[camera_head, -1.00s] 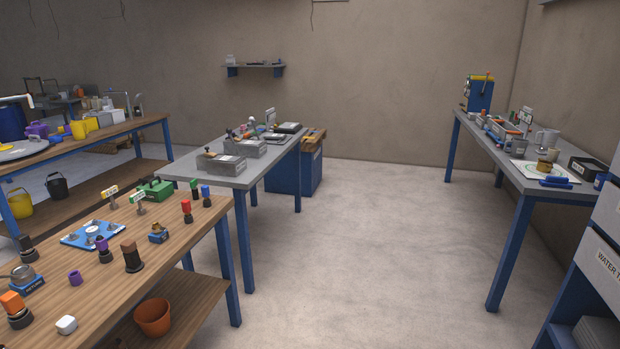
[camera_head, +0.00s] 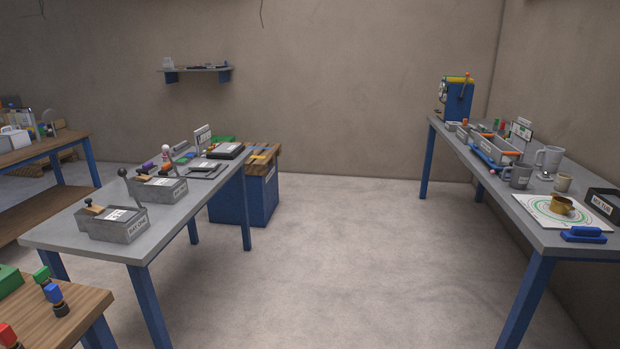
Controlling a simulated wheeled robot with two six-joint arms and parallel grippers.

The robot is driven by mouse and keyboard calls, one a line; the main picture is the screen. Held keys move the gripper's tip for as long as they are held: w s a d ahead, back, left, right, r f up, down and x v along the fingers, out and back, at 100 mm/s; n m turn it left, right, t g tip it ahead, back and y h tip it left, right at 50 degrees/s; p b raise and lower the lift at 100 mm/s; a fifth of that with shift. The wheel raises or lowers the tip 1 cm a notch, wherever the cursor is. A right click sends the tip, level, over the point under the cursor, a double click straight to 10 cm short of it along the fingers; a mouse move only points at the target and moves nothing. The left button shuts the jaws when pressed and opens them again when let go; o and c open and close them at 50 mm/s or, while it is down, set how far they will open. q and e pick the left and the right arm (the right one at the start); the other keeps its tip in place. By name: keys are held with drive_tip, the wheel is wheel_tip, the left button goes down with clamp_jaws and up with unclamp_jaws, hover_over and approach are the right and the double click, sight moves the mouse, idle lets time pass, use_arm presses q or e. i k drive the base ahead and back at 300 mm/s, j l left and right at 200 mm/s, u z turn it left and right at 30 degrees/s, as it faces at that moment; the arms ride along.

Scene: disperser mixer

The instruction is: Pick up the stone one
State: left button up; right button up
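Neither of my grippers shows in the head view. No thing in view is clearly readable as the stone one. Grey, stone-coloured things stand on the right table: a dark grey mug (camera_head: 517,176), a lighter grey mug (camera_head: 548,159) and a small beige cup (camera_head: 562,183). A brass-coloured cup (camera_head: 560,205) sits on a white sheet with green rings (camera_head: 543,219). Two grey label-bearing boxes, a nearer one (camera_head: 117,226) and a farther one (camera_head: 158,190), stand on the left grey table (camera_head: 150,237).
The right grey table (camera_head: 535,235) also holds a black labelled tray (camera_head: 603,204), a blue block (camera_head: 583,234) and a blue machine (camera_head: 457,99). A wooden bench corner (camera_head: 62,325) is at lower left. The floor (camera_head: 330,260) between the tables is clear.

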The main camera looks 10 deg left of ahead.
sight(168, 169)
drive_tip(key=i+u, duration=0.15)
drive_tip(key=i, duration=0.5)
drive_tip(key=i+u, duration=0.1)
drive_tip(key=i, duration=0.55)
drive_tip(key=i+l+u, duration=0.15)
drive_tip(key=i, duration=0.5)
drive_tip(key=i+u, duration=0.35)
drive_tip(key=i, duration=0.2)
drive_tip(key=i+l+u, duration=0.15)
drive_tip(key=i+u, duration=0.25)
drive_tip(key=i+l+u, duration=0.35)
drive_tip(key=i, duration=0.25)
